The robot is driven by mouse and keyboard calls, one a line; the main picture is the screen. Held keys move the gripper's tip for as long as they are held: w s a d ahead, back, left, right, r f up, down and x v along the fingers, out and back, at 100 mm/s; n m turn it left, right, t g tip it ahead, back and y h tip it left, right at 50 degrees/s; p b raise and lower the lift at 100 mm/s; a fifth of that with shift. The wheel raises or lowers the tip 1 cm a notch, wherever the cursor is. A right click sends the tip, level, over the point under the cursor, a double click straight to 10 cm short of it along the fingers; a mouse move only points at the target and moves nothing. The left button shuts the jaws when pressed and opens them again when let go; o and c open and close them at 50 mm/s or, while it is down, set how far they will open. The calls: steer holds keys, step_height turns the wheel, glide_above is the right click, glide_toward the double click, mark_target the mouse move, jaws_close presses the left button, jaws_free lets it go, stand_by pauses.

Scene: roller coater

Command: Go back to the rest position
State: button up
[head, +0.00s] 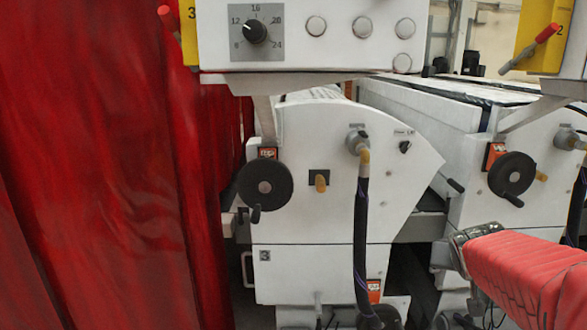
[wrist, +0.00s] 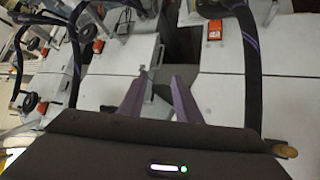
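My gripper (wrist: 160,82) shows in the wrist view with its two purple-grey fingers apart and nothing between them. Beyond the fingers are the white panels of the coating machine and a dark gap. In the head view, my red-sleeved arm enters at the lower right. The fingers cannot be made out there. The white roller coater (head: 320,200) stands in the middle of the head view, apart from the arm in the picture.
A red curtain (head: 100,170) fills the left. A control box with a dial (head: 256,31) hangs at the top. Black handwheels (head: 264,186) (head: 512,174) stick out from the white machine units. A black hose (head: 361,240) hangs down the front. A red-handled lever (head: 530,48) is at upper right.

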steer(key=s+a+f+n+g+y, duration=0.1)
steer(key=s+a+f+n+y, duration=0.1)
steer(key=s+a, duration=0.8)
steer(key=s+a+f+n+g+y, duration=0.1)
steer(key=s+a+n+g+y, duration=0.1)
steer(key=s+a, duration=0.9)
steer(key=s, duration=0.2)
steer(key=shift+s+a+f+n+y, duration=0.2)
steer(key=shift+s+f+n+y, duration=0.2)
steer(key=shift+s, duration=0.1)
stand_by(0.9)
